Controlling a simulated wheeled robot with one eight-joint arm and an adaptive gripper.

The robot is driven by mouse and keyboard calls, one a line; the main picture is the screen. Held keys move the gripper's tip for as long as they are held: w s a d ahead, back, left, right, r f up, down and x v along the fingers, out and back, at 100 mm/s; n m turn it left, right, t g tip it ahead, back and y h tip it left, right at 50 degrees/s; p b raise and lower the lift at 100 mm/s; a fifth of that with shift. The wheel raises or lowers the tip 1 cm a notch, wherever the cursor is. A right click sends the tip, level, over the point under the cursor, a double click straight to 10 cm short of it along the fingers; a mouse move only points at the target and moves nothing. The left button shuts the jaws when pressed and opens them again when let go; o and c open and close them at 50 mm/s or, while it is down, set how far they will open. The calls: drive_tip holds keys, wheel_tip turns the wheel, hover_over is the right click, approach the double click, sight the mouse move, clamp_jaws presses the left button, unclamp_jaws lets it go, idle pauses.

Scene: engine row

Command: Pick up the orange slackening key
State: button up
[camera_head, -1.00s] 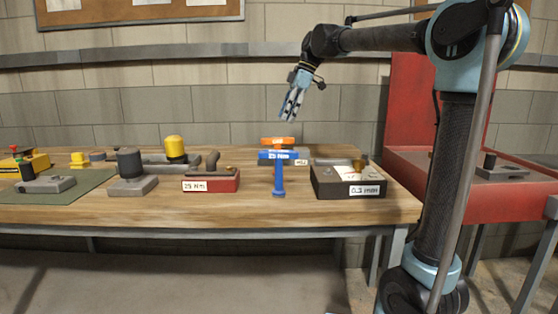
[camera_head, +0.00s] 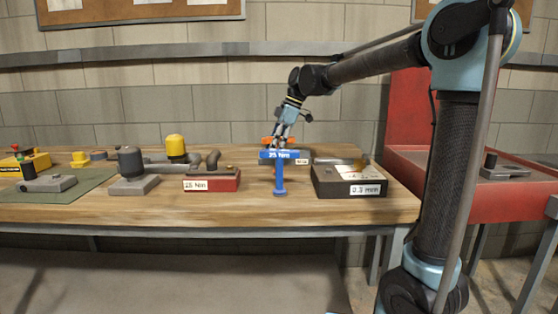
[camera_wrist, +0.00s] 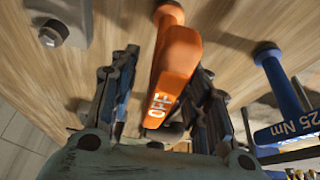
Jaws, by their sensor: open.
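The orange slackening key (camera_wrist: 176,58) stands on the wooden bench, with white lettering on its bar. In the head view only a bit of its orange bar (camera_head: 267,141) shows behind the blue key. My gripper (camera_head: 279,140) points down at it from above. In the wrist view my gripper (camera_wrist: 160,90) is open, with one finger on each side of the orange bar. I cannot tell whether the fingers touch it. The orange key's lower part is hidden in the head view.
A blue key (camera_head: 279,175) marked 25 Nm stands close in front; it also shows at the right of the wrist view (camera_wrist: 283,95). A red-based block (camera_head: 212,181) is to the left and a dark 0.3 mm box (camera_head: 348,183) to the right.

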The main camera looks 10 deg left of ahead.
drive_tip(key=shift+a+f, duration=0.25)
drive_tip(key=shift+f, duration=0.45)
drive_tip(key=shift+c, duration=0.3)
clamp_jaws()
drive_tip(key=shift+r, duration=0.15)
